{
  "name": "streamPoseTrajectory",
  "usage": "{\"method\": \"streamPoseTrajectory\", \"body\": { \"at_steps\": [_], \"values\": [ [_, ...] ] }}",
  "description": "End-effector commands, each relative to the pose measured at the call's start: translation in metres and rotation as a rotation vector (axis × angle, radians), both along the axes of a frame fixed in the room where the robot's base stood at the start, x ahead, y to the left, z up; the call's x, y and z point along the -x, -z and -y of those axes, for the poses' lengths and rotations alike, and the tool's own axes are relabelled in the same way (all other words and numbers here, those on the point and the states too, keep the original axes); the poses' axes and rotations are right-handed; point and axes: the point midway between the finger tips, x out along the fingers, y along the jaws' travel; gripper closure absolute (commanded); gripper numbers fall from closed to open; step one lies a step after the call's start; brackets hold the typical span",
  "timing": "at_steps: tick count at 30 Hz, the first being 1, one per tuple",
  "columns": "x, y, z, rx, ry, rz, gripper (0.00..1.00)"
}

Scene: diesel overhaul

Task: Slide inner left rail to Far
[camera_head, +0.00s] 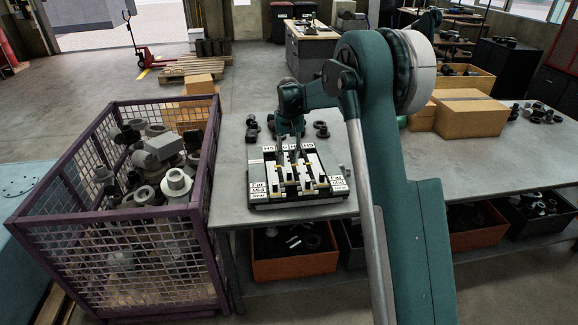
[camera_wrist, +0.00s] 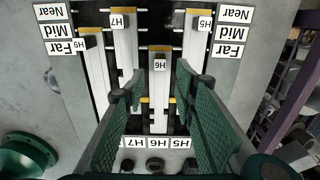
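A rail fixture (camera_head: 300,200) with several pale sliding rails sits on the workbench; the wrist view shows it upside down. The inner left rail, tagged H6 (camera_wrist: 159,64), lies between the fingers in that view, its tag lower in the picture than the H5 rail's (camera_wrist: 204,22), H7 rail's (camera_wrist: 117,22) and H8 rail's (camera_wrist: 79,45). Near/Mid/Far labels (camera_wrist: 230,32) run along both sides. The H6 tag is at or slightly past the Far label line. My gripper (camera_wrist: 158,82) is open, with one green finger on each side of the H6 rail; contact cannot be told. It also shows in the head view (camera_head: 291,148).
A purple mesh crate (camera_head: 130,225) of metal parts stands left of the workbench (camera_head: 230,190). Cardboard boxes (camera_head: 470,112) sit to the right. Loose dark parts (camera_head: 321,129) lie behind the fixture. Bench surface right of the fixture is partly hidden by my arm.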

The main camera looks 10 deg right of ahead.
Motion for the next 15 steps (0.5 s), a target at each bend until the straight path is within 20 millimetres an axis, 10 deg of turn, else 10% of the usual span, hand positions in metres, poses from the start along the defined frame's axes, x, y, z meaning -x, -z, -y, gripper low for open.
{"method": "streamPoseTrajectory", "body": {
  "at_steps": [15],
  "values": [
    [0.0, -0.035, 0.0, 0.0, 0.0, 0.0, 0.72]
  ]
}}
